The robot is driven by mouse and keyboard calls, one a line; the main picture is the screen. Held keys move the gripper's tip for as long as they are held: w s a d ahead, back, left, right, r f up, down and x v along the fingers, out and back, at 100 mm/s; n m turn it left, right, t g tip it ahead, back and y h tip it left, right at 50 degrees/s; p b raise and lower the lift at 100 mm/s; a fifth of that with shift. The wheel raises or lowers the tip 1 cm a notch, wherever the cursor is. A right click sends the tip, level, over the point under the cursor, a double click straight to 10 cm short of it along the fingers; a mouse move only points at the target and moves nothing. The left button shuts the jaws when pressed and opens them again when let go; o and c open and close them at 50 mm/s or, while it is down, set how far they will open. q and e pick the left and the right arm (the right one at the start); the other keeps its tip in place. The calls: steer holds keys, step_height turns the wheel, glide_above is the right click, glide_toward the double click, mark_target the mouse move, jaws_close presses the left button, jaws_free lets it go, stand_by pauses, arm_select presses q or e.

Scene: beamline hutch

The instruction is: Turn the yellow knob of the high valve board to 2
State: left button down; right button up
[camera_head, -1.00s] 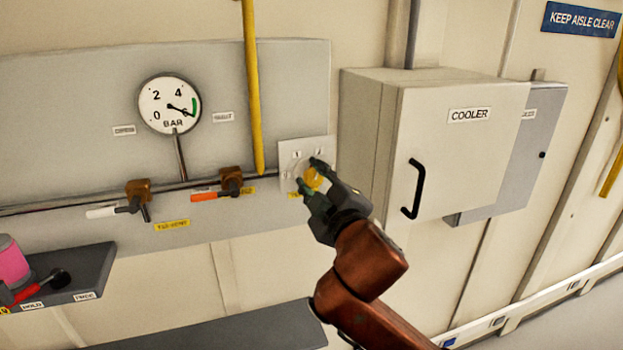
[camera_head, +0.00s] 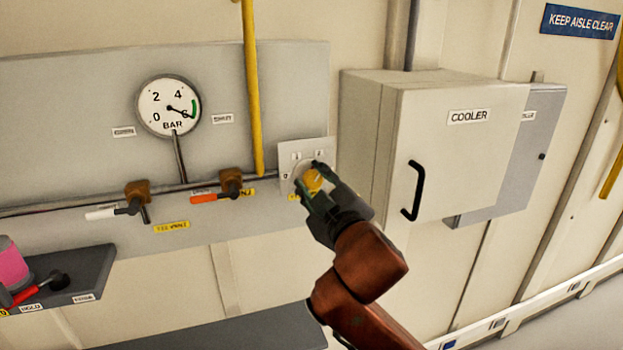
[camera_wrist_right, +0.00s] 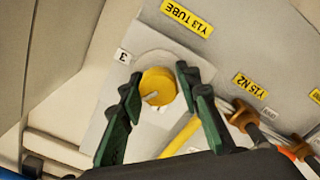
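The yellow knob (camera_head: 313,180) sits on a pale valve plate (camera_head: 287,152) on the wall, left of the cooler box. In the right wrist view the round knob (camera_wrist_right: 158,86) has a light pointer mark on its face, and a "3" label is beside it on the plate (camera_wrist_right: 145,42). My right gripper (camera_head: 307,174) is at the knob. In the wrist view its two green fingers (camera_wrist_right: 159,78) stand on either side of the knob, apart, with narrow gaps showing. The small numbers on the plate are blurred in the head view. My left gripper is out of view.
A yellow vertical pipe (camera_head: 252,90) runs just left of the plate. The cooler box (camera_head: 460,150) with a black handle juts out at right. A pressure gauge (camera_head: 168,106), orange-handled valve (camera_head: 212,197) and white-handled valve (camera_head: 105,212) are left. A grey shelf (camera_head: 85,270) is lower left.

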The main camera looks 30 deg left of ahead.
steer(key=o, duration=0.4)
steer(key=shift+r, duration=0.1)
steer(key=v, duration=1.2)
steer(key=shift+w, duration=0.1)
